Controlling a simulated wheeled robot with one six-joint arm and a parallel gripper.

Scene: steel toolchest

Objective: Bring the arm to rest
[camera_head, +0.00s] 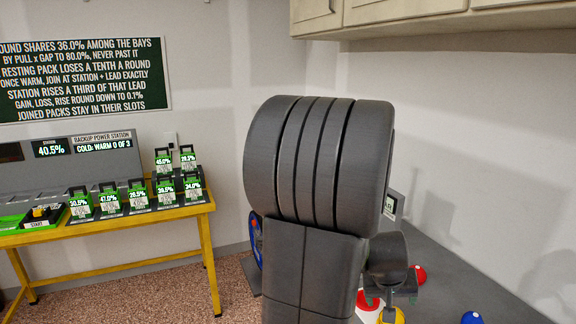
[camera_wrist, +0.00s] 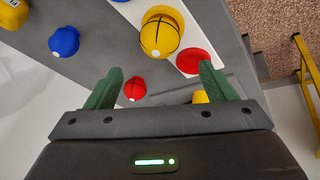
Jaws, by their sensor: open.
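My gripper (camera_wrist: 161,78) shows in the wrist view with its two green fingers wide apart and nothing held between them. It hangs over a grey worktop (camera_wrist: 105,30), pointing down at it. A small red ball (camera_wrist: 135,88) shows between the fingers, beyond their tips, apart from them as far as I can tell. In the head view my dark arm stands large in the middle and hides part of the worktop (camera_head: 440,265). The fingers cannot be made out clearly there.
A yellow ball (camera_wrist: 160,37) sits by a white board with a red disc (camera_wrist: 194,62). A blue ball (camera_wrist: 64,41) lies apart. Cabinets (camera_head: 400,10) hang above the worktop. A yellow-framed bench (camera_head: 120,232) with several green-black packs stands left; floor (camera_head: 130,295) shows before it.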

